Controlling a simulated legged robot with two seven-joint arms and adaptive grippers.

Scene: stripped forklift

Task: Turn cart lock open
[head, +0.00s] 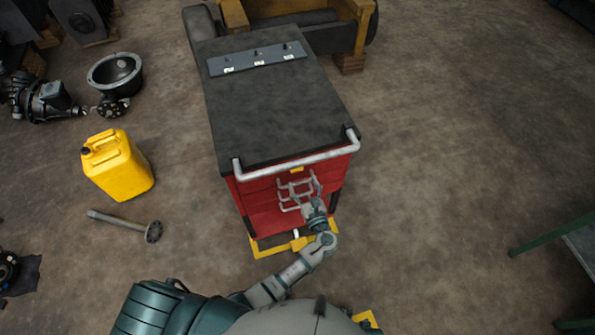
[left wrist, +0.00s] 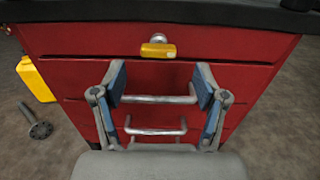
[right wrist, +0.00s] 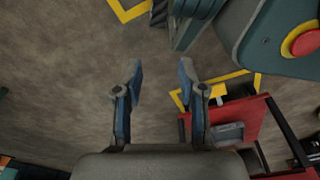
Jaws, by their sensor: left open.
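The red cart (head: 250,205) with a dark top stands in front of me, its drawer face toward me. The lock's yellow handle (left wrist: 158,50) lies horizontally near the top of that face, below a small silver piece, in the left wrist view. It shows as a small yellow spot under the push bar in the head view (head: 297,170). My left gripper (left wrist: 160,78) is open, with its fingers apart and pointing at the face, just below the handle in the picture. Nothing is between its fingertips. My right gripper (right wrist: 160,70) is open and empty over the floor.
A silver push bar (head: 300,161) crosses above the drawers, whose silver handles (left wrist: 156,130) sit below the lock. A red-framed object (right wrist: 238,125) is right of my right gripper. Floor right of the cart is clear.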

